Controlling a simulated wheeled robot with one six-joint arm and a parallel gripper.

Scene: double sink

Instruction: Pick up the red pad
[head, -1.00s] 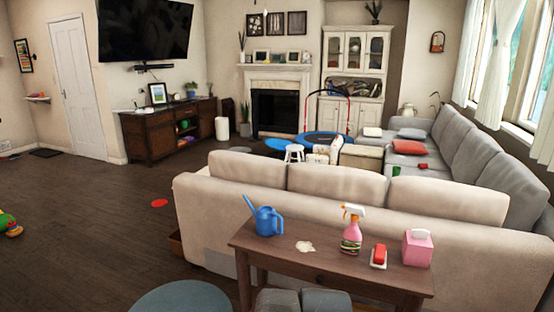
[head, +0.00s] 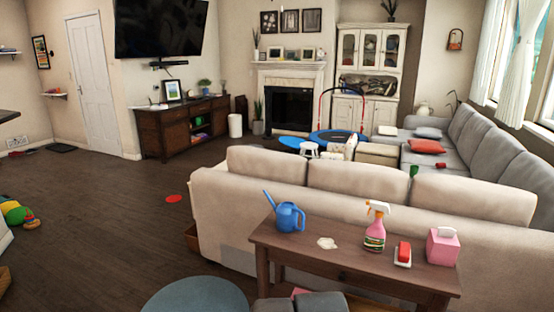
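A red block-shaped pad (head: 403,251) rests on a small white dish (head: 402,264) on the wooden console table (head: 340,265) behind the beige sofa. It lies between a pink spray bottle (head: 375,228) and a pink tissue box (head: 443,246). A flat red disc (head: 174,198) lies on the dark floor left of the sofa. My gripper's fingers are not in view. Grey parts at the bottom edge, in front of the table, look like mine. I cannot tell what they hold, if anything.
A blue watering can (head: 286,216) and a white spill (head: 327,243) are on the table's left half. A round blue-grey seat (head: 203,296) stands at the bottom. The beige sofa (head: 225,205) blocks the way behind the table. The floor (head: 100,220) at left is mostly open.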

